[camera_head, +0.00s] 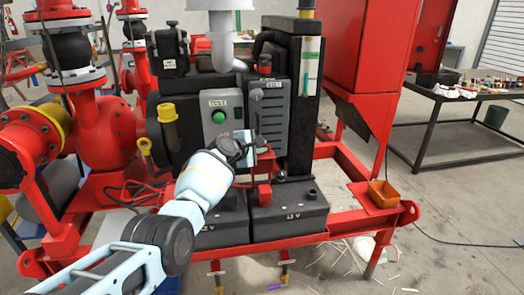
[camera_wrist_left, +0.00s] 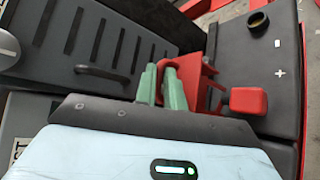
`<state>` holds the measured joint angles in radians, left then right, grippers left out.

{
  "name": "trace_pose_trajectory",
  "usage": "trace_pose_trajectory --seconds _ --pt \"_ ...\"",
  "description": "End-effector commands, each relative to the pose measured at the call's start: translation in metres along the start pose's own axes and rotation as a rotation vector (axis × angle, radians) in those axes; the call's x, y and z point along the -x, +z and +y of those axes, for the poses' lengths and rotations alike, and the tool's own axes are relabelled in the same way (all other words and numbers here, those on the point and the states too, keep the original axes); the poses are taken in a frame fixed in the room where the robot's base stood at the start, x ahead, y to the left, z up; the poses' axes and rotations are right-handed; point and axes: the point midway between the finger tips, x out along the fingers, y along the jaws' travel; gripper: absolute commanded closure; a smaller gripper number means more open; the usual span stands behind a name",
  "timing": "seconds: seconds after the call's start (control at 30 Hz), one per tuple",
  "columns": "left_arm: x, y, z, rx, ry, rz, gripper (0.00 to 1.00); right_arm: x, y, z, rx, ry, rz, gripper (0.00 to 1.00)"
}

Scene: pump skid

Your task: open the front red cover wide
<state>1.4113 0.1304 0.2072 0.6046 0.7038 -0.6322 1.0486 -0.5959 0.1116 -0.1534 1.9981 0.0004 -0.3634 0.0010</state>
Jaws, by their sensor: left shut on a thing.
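The red cover (camera_wrist_left: 197,75) shows in the left wrist view as a thin red piece at the green fingertips of my left gripper (camera_wrist_left: 163,85). In the head view, the red cover (camera_head: 266,158) stands above the black battery (camera_head: 290,213). My left gripper (camera_head: 257,149) reaches it from the left and is shut on it. The fingers hide part of the cover, and I cannot tell exactly how far it is tilted. A red block (camera_wrist_left: 248,102) sits beside it on the battery top, near a plus mark. My right gripper is not in view.
A grey control box with a green button (camera_head: 218,116) and a vented panel (camera_head: 270,105) stand close behind the gripper. A second battery (camera_head: 222,228) is to the left. An orange tray (camera_head: 383,193) sits on the red frame at right. Red pumps and pipes fill the left.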

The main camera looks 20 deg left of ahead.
Motion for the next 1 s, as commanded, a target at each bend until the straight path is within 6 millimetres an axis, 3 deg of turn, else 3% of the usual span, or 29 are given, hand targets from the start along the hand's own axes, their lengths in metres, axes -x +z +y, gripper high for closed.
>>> trace_pose_trajectory --seconds 0.03,0.7,0.73,0.87,1.0 --pt "-0.0005 0.0043 0.0078 0.003 0.005 -0.007 1.00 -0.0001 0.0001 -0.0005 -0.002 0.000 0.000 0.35" --pt "-0.0022 0.0033 0.0111 0.020 -0.008 -0.009 1.00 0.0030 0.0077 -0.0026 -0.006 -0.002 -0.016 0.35" --pt "-0.0022 0.0034 0.0112 0.020 -0.008 -0.010 0.87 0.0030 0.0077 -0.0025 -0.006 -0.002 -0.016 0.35" --pt "-0.0022 0.0016 0.0092 0.021 -0.011 -0.007 0.70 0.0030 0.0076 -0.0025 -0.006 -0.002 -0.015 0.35" --pt "-0.0022 -0.0002 0.0071 0.021 -0.015 -0.005 0.69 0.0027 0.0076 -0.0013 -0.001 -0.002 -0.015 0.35"
